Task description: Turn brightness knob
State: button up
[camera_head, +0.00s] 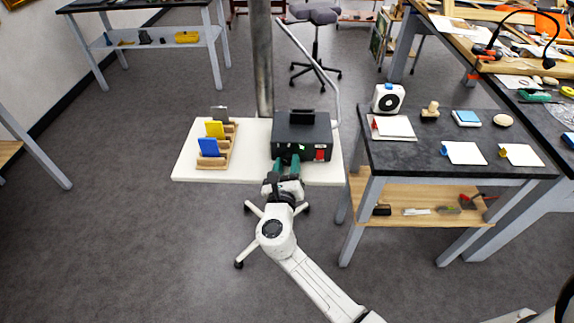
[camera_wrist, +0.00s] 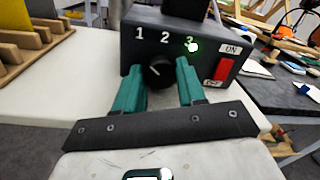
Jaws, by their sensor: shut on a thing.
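The brightness knob (camera_wrist: 159,73) is black and round, with a short white mark that seems to point up and left. It sits on the front of a dark box (camera_wrist: 166,28), below the numerals 1, 2 and 3. A green light (camera_wrist: 193,47) glows by the 3. My gripper (camera_wrist: 162,80) has its green fingers on either side of the knob, shut on it. In the head view the box (camera_head: 303,130) stands on a white table and my gripper (camera_head: 287,165) reaches its front, hiding the knob.
A red switch (camera_wrist: 223,70) between ON and OFF labels is right of the knob. A wooden rack (camera_head: 230,148) with coloured cards stands left on the white table (camera_head: 190,172). A dark workbench (camera_head: 440,127) with small objects is close on the right. A metal post (camera_head: 262,60) rises behind.

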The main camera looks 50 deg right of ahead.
jog(key=m+b, duration=0.2)
jog(key=m, duration=0.2)
jog(key=shift+m, duration=0.4)
jog(key=shift+s+m+y+b, duration=0.1)
jog(key=shift+m+y+b, duration=0.3)
jog(key=shift+m+b, duration=1.3)
jog(key=shift+m+p, duration=0.45)
jog(key=shift+m, duration=0.15)
jog(key=o, duration=0.8)
jog(key=shift+r, duration=0.1)
jog(key=b+v, duration=0.1)
jog(key=v, duration=0.9)
jog(key=shift+s+a, duration=0.25)
jog(key=shift+a, duration=0.05)
